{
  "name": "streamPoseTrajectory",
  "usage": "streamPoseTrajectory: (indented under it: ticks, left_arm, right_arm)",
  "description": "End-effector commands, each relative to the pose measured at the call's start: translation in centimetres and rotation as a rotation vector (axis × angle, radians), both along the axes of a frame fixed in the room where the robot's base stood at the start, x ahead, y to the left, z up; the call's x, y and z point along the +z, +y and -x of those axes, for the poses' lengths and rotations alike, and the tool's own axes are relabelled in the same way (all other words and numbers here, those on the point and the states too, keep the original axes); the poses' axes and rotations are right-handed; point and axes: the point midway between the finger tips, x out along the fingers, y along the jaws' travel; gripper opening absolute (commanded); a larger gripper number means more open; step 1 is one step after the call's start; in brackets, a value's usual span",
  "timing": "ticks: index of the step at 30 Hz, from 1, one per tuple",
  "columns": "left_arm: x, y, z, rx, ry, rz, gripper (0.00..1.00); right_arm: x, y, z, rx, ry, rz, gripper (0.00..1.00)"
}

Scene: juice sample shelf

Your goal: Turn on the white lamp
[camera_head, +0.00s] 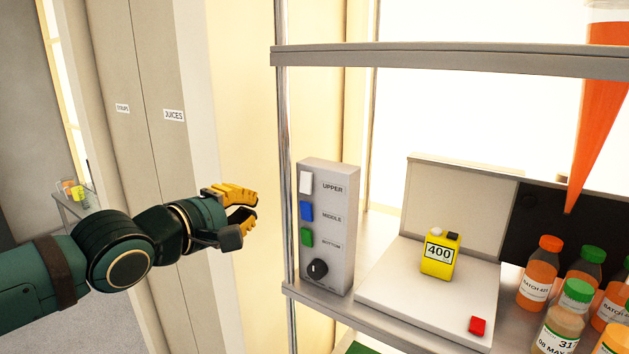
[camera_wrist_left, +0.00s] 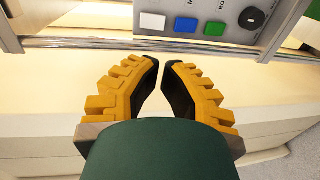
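A grey control box (camera_head: 345,240) stands on the shelf behind the left post. It has a white switch (camera_head: 306,182) labelled UPPER, a blue one (camera_head: 306,211) labelled MIDDLE, a green one (camera_head: 306,236) labelled BOTTOM, and a black knob (camera_head: 317,269). No separate white lamp can be made out. My left gripper (camera_head: 250,211) is left of the box, apart from it, empty, with a narrow gap between its yellow-backed fingers. In the left wrist view the fingertips (camera_wrist_left: 161,63) point at the box's lower edge, below the white switch (camera_wrist_left: 152,21) and blue switch (camera_wrist_left: 185,25). My right gripper is out of view.
A metal post (camera_head: 285,150) stands between gripper and box. An upper shelf board (camera_head: 450,62) runs above. Right of the box are a white scale (camera_head: 400,296) with a yellow canister (camera_head: 440,256) marked 400, a red block (camera_head: 478,325) and several bottles. An orange funnel hangs upper right.

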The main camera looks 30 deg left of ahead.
Motion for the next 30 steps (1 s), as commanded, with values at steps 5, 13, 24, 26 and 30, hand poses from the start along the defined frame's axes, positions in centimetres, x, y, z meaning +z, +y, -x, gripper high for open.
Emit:
streamPoseTrajectory:
  ticks: [5, 13, 24, 26, 30]
  left_arm:
    - [0.5, 0.5, 0.5, 0.009, -0.012, 0.024, 0.0]
    - [0.4, 0.5, 0.4, 0.009, -0.011, 0.023, 0.0]
    - [-0.1, 0.2, -2.8, 0.01, -0.007, 0.019, 0.0]
    - [-0.3, 0.2, -3.6, 0.011, -0.006, 0.019, 0.0]
    - [-0.6, 0.0, -5.6, 0.01, -0.006, 0.02, 0.0]
  right_arm:
    - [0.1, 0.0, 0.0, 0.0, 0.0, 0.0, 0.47]
    - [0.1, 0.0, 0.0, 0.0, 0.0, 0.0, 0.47]
    - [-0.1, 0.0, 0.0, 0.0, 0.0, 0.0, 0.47]
    - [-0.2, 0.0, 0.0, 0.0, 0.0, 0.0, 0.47]
    - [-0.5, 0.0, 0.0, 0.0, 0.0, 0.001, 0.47]
